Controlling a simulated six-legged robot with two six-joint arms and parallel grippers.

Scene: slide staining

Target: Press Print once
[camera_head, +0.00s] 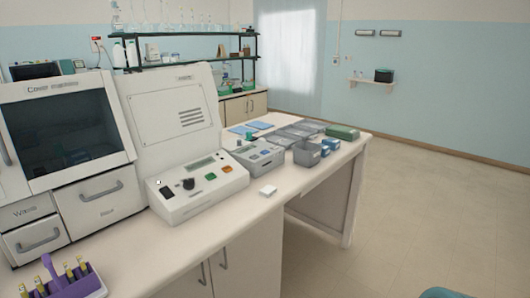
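A white control box (197,188) stands on the bench in front of the large white machine. Its top carries a small display (202,163), a dark knob (188,183), a green button (210,176) and an orange button (227,169). A smaller grey device (260,157) with small coloured parts on top stands just behind it to the right. Lettering on both is too small to read, so I cannot tell which button is Print. Neither of my grippers is in view.
A white machine with a dark window (65,130) fills the left. A purple rack (75,284) holds yellow-capped tubes at the front left. A small white item (267,191) lies near the bench edge. Grey trays (285,138) and a green box (342,132) stand farther back.

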